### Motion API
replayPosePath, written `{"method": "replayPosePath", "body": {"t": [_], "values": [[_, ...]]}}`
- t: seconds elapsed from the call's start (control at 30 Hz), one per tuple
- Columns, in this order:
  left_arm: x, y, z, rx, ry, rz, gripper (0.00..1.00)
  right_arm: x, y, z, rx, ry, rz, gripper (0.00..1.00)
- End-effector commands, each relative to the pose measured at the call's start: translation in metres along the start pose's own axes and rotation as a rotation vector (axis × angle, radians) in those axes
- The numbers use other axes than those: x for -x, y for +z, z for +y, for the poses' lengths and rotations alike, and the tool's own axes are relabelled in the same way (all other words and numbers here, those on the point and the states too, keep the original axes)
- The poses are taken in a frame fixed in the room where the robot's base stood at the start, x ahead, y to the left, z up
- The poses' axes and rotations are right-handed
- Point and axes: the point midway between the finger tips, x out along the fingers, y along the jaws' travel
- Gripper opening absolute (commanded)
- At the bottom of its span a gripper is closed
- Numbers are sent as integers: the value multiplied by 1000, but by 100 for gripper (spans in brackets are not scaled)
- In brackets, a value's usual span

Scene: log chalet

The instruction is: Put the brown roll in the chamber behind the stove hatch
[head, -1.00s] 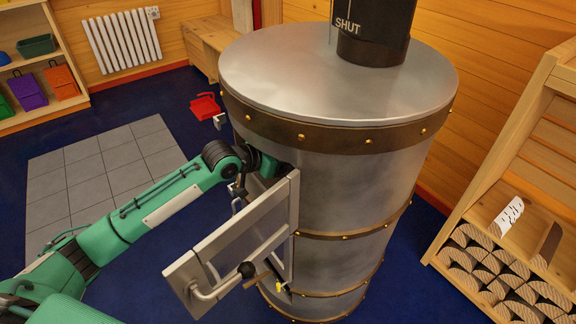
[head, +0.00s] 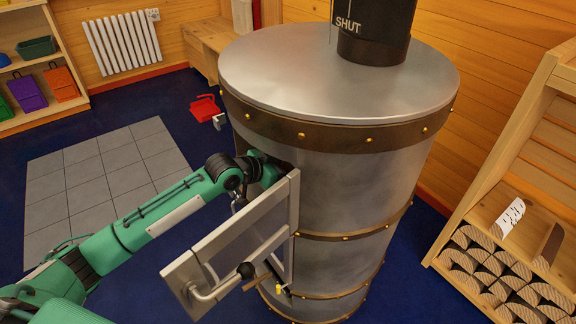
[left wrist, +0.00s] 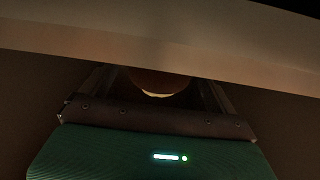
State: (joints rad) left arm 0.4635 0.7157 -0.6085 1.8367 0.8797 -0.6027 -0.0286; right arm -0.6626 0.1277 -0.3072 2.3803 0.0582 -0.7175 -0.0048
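The grey metal stove (head: 350,190) stands in the middle of the head view. Its hatch (head: 240,240) is swung open toward me, with a bent handle. My left arm reaches behind the hatch into the stove's side, which hides the left gripper in the head view. In the dark left wrist view, the left gripper (left wrist: 158,88) has its fingers apart around a dim, rounded brownish thing with a bright lower edge, probably the brown roll (left wrist: 158,80). I cannot tell whether the fingers press on it. A pale band crosses above. My right gripper is not in view.
A black flue marked SHUT (head: 375,30) rises from the stove top. A wooden rack of logs (head: 500,270) stands right. A red dustpan (head: 205,107) lies on the blue floor behind. Grey floor tiles (head: 100,170) are clear at left.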

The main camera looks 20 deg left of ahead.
Motion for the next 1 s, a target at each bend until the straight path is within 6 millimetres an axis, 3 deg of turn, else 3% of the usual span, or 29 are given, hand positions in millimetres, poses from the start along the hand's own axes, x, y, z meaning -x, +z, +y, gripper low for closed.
{"method": "replayPosePath", "body": {"t": [0.27,0.7,1.0], "values": [[11,-2,-1,-1,-2,0,93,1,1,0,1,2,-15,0],[89,-2,-1,-2,-1,-3,93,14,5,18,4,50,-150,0],[117,-2,-1,-1,0,0,93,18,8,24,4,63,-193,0]]}}
